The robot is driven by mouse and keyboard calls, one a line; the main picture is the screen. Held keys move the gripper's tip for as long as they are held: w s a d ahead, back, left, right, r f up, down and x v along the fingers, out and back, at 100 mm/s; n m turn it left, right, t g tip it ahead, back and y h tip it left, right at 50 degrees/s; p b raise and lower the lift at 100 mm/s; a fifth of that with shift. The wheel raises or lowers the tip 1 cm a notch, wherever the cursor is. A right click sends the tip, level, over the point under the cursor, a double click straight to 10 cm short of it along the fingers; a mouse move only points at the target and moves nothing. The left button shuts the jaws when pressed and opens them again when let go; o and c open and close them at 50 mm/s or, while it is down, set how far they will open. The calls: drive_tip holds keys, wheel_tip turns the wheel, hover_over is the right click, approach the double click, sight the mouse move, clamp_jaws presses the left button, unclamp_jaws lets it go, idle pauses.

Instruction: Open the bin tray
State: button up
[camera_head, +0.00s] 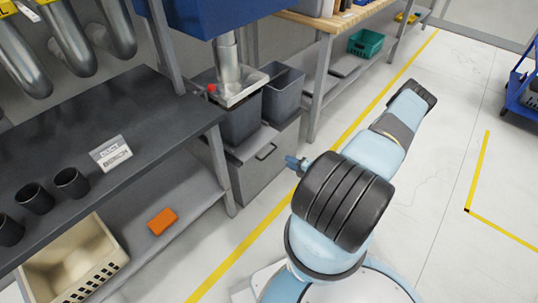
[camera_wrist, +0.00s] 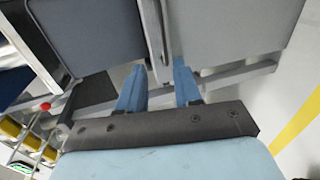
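The bin tray (camera_head: 254,178) is a grey pull-out unit with a metal bar handle (camera_head: 266,151) on its front, under the silver chute. Two dark grey bins (camera_head: 283,92) stand on top of it. My gripper (camera_head: 297,163) is in front of the tray, right of the handle. In the wrist view, its two blue fingers (camera_wrist: 159,88) are apart with nothing between them. The handle (camera_wrist: 163,35) lies ahead, lined up with the gap between the fingertips. I cannot tell the exact distance. The tray front (camera_wrist: 230,35) is right of the handle there.
A dark workbench (camera_head: 100,150) with black cups (camera_head: 72,182) and a label card (camera_head: 111,153) stands left. Its lower shelf holds an orange block (camera_head: 162,221) and a beige crate (camera_head: 75,262). A wooden-topped bench stands behind. Floor to the right is clear; a blue cart (camera_head: 523,90) stands far right.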

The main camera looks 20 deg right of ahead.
sight(269, 153)
drive_tip(key=x, duration=1.3)
drive_tip(key=shift+w+f, duration=0.35)
drive_tip(key=shift+c, duration=0.3)
clamp_jaws()
drive_tip(key=shift+s, duration=0.1)
